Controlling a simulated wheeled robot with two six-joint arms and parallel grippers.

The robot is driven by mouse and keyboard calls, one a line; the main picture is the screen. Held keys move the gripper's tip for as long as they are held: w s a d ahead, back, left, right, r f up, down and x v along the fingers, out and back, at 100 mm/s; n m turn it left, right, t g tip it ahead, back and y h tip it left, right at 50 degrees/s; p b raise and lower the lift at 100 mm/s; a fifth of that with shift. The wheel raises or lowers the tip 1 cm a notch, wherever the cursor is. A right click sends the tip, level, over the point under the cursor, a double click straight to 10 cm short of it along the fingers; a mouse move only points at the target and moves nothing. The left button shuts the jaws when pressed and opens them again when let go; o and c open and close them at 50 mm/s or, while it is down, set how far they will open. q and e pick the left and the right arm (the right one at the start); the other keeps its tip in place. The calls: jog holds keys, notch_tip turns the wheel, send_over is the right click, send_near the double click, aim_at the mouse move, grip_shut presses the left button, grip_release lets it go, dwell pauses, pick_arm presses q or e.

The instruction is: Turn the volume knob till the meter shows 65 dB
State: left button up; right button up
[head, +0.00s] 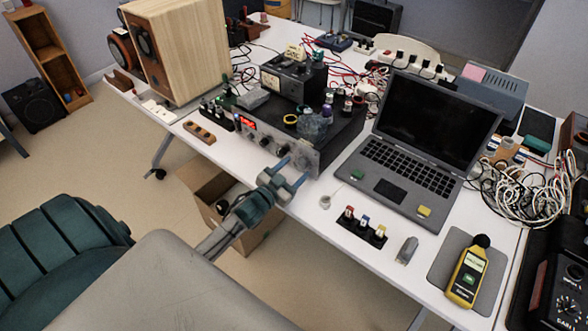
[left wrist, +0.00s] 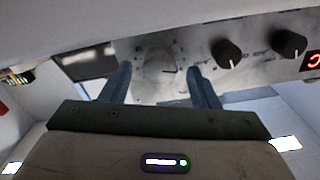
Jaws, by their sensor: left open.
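The amplifier (head: 330,135) is a dark box with a silver front panel at the table's front edge. Its large silver volume knob (left wrist: 160,66) shows in the left wrist view, between and beyond my fingers. My left gripper (head: 293,171) is open in front of the panel's right end; it also shows in the left wrist view (left wrist: 158,72). A gap shows on both sides of the knob; I cannot tell whether the fingers reach around it. The yellow sound meter (head: 467,277) lies on a grey mat at the right; its green display is too small to read. My right gripper is not in view.
Two black knobs (left wrist: 227,53) (left wrist: 289,43) and a red display (head: 247,122) sit on the same panel. A laptop (head: 420,135) stands right of the amplifier, a wooden speaker (head: 180,50) behind left. An open cardboard box (head: 205,185) is on the floor below.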

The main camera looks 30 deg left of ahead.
pick_arm(q)
jog(key=shift+w, duration=0.15)
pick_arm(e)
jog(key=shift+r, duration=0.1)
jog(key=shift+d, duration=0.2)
pick_arm(q)
jog(key=c, duration=1)
jog(key=shift+o, duration=0.2)
jog(key=shift+m, duration=0.5)
jog(key=o, duration=1)
jog(key=shift+c, duration=0.2)
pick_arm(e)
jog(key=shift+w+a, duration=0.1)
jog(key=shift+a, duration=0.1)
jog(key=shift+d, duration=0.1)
